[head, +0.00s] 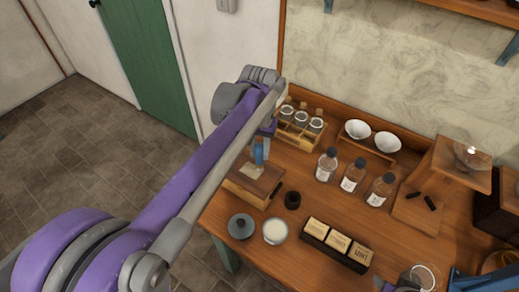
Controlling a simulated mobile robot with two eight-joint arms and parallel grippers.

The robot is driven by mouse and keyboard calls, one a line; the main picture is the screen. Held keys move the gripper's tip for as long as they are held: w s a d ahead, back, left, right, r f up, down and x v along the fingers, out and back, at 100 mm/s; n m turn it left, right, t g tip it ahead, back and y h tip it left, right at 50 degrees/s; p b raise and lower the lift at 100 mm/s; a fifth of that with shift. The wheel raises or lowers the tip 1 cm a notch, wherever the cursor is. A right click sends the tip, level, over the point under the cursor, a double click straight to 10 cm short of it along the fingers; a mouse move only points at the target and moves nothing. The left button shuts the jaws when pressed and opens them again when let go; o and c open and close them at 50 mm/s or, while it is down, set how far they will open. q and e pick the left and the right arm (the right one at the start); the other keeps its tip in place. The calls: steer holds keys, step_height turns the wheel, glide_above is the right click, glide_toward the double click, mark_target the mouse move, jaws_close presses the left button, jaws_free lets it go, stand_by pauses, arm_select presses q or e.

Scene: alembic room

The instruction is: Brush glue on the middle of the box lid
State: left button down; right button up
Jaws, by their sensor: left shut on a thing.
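The wooden box (246,192) stands at the left end of the table, its lid (266,177) on top. A pale patch (250,171) shows near the middle of the lid. My left gripper (263,138) is above the box, shut on a slim upright tool with a blue part, seemingly the brush (259,152). Its lower end is at or just above the lid; I cannot tell whether it touches. An open jar of creamy white stuff (275,231), perhaps the glue, stands in front of the box. My right gripper is not in view.
A grey round lid (240,226) and a small dark pot (292,200) stand near the box. A rack of jars (299,125) is behind it. Several bottles (352,176) and a tray of labelled blocks (337,246) stand to the right. White bowls (358,129) sit farther back.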

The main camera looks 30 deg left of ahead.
arm_select(q)
steer(key=shift+f, duration=0.5)
steer(key=shift+w+a+r, duration=0.1)
steer(key=shift+w+a, duration=0.05)
steer(key=shift+a, duration=2.25)
steer(key=shift+d, duration=2.4)
steer(key=shift+s, duration=0.25)
steer(key=shift+s+a, duration=0.1)
steer(key=shift+s, duration=0.65)
steer(key=shift+w+a, duration=0.15)
steer(key=shift+a, duration=1.05)
steer(key=shift+w+a, duration=0.1)
steer(key=shift+a, duration=1.1)
steer(key=shift+s+d, duration=0.15)
steer(key=shift+d, duration=1.1)
steer(key=shift+s+d, duration=0.1)
steer(key=shift+d, duration=1.1)
steer(key=shift+w+a, duration=0.2)
steer(key=shift+a, duration=2.2)
